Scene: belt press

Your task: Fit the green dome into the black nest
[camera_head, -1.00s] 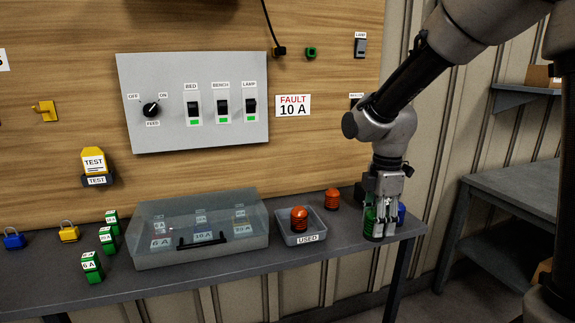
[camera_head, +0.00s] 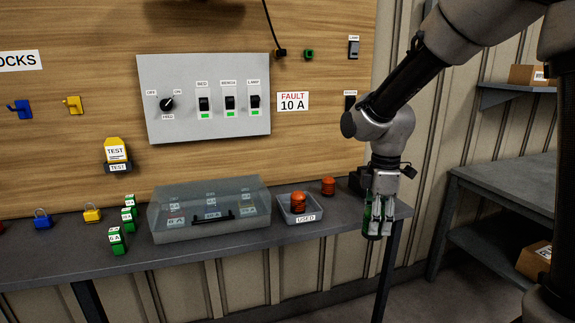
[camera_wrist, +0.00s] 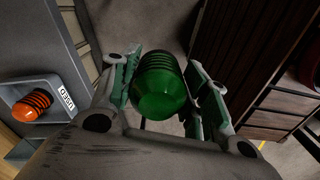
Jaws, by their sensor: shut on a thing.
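My gripper (camera_head: 379,228) is shut on the green dome (camera_wrist: 160,85), a ribbed translucent green piece held between its two fingers. In the head view the green dome (camera_head: 369,222) shows at the left side of the fingers, in front of the bench's right end. The wrist view shows floor below it. A dark block (camera_head: 357,181) stands on the bench behind my gripper, partly hidden. A small black fitting (camera_head: 350,103) is on the board under a small label. I cannot tell which of these is the black nest.
A clear-lidded case (camera_head: 209,209) and several green blocks are further left. A grey shelf unit (camera_head: 510,190) stands at the right.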

